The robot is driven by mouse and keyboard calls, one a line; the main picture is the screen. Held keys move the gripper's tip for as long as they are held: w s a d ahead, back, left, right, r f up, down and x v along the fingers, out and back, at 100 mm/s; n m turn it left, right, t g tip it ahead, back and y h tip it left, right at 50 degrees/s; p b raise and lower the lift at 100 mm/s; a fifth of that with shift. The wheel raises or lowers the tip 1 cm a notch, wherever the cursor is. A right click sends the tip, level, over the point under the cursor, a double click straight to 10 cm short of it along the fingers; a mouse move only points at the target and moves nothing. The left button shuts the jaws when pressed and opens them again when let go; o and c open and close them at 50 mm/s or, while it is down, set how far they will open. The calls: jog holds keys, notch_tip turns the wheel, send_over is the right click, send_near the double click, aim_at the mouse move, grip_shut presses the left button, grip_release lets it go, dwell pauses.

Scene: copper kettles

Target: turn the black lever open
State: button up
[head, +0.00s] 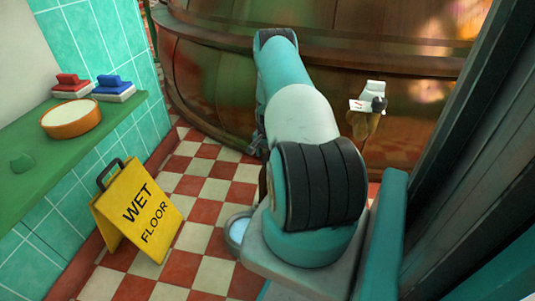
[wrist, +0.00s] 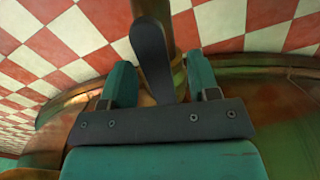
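The black lever (wrist: 150,50) shows in the wrist view as a long dark paddle with a rounded end. It lies between the two teal fingers of my gripper (wrist: 160,78), with a visible gap on each side. The fingers are apart and look not to press on it. A brass-coloured pipe (wrist: 158,10) runs behind the lever. The lever's lower end is hidden behind the dark gripper plate. In the head view my own arm hides the gripper and I cannot make out the lever.
A large copper kettle (head: 205,75) fills the back. A brass fitting (head: 362,124) with a white tag and dark knob stands right of my arm. A yellow wet-floor sign (head: 138,212) stands left on the checkered floor (head: 205,180). A green shelf (head: 30,190) holds brushes and a bowl.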

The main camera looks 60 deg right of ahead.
notch_tip(320, 180, up, 18)
jog(key=p, duration=0.6)
jog(key=shift+f, duration=0.25)
